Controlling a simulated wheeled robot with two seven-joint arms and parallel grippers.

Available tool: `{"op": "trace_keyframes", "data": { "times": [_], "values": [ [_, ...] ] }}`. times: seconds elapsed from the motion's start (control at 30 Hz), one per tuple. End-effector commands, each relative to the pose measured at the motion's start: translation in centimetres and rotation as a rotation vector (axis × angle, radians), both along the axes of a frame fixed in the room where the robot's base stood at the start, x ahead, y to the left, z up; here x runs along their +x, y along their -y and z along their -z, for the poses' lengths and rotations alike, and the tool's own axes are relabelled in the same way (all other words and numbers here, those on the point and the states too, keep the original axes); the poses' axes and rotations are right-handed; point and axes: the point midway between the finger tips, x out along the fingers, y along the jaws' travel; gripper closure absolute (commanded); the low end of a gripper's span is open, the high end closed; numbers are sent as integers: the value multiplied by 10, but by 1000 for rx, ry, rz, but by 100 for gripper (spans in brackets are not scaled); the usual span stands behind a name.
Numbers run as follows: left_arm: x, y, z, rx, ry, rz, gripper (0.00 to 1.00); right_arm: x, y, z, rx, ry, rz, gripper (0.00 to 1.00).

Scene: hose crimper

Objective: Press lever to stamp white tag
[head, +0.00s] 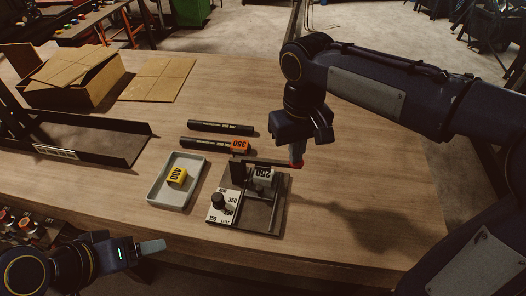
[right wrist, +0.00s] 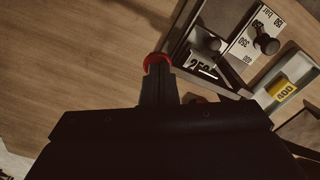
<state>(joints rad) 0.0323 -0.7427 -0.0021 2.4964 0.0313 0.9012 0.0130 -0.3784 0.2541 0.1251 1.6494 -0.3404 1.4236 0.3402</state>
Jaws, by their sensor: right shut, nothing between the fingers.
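The stamping press (head: 268,218) stands on the table with a selector plate (head: 218,213) and a black knob. The white tag (head: 263,173), marked 250, sits in the press under the lever. The tag also shows in the right wrist view (right wrist: 202,68). The lever's red end (head: 298,164) sticks out to the right and also shows in the right wrist view (right wrist: 157,60). My right gripper (head: 297,153) is shut and empty, with its tips at the red end, seemingly touching it from above. My left gripper (head: 150,246) is low at the left, away from the press; its opening is unclear.
A grey tray (head: 160,198) with a yellow 400 tag (head: 177,176) lies left of the press. Behind are two black hoses, one plain (head: 220,128) and one with an orange tag (head: 239,146). A cardboard box (head: 75,85) and black rack (head: 90,148) stand left. The table's right side is clear.

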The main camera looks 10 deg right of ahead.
Motion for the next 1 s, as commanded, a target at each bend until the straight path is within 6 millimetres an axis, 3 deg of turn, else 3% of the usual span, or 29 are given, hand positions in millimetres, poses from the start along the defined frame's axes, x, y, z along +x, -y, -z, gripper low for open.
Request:
{"op": "trace_keyframes", "data": {
  "times": [1.0],
  "values": [
    [0, 0, -80, 0, 0, 0, 27, 0, 0, -85, 0, 1, 0, 100]
  ]
}}
